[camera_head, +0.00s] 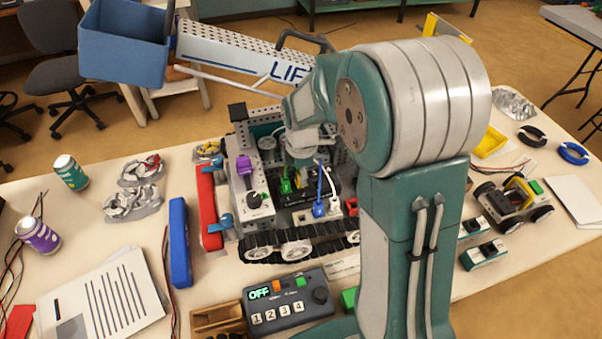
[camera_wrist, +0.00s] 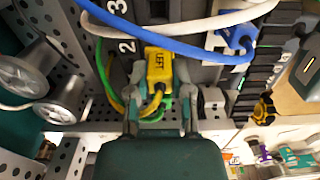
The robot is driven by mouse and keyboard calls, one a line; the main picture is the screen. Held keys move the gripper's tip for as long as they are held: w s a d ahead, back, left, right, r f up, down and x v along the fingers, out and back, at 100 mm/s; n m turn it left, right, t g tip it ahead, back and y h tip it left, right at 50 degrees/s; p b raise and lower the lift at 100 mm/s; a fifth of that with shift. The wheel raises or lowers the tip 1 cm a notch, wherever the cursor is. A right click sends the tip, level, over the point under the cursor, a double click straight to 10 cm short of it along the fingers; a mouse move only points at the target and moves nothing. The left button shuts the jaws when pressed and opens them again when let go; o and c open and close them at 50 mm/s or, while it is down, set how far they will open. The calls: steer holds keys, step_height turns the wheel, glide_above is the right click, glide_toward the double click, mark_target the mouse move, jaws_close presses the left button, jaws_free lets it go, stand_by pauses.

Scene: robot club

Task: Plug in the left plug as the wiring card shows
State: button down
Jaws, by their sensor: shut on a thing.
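A yellow plug (camera_wrist: 160,66) with LIFT-like lettering sits between the two fingers of my gripper (camera_wrist: 162,78) in the wrist view. Yellow and green cables run below it. The dark socket panel (camera_wrist: 127,46) lies beyond, with the digits 2 and 3 to the left of the plug. I cannot tell whether the plug's front touches a socket. A blue plug (camera_wrist: 234,40) sits to the right; it also shows in the head view (camera_head: 319,208), beside a white plug (camera_head: 334,206) and a green plug (camera_head: 286,186). In the head view my arm hides the yellow plug.
Blue and white cables cross the panel above the held plug. A control box (camera_head: 290,304) reading OFF stands in front of the tracked robot (camera_head: 262,243). A printed sheet (camera_head: 103,300) lies at the left.

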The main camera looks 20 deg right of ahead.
steer(key=shift+f, duration=0.55)
stand_by(1.0)
steer(key=shift+c, duration=2.2)
jaws_free()
steer(key=shift+r, duration=0.1)
steer(key=shift+r, duration=2.95)
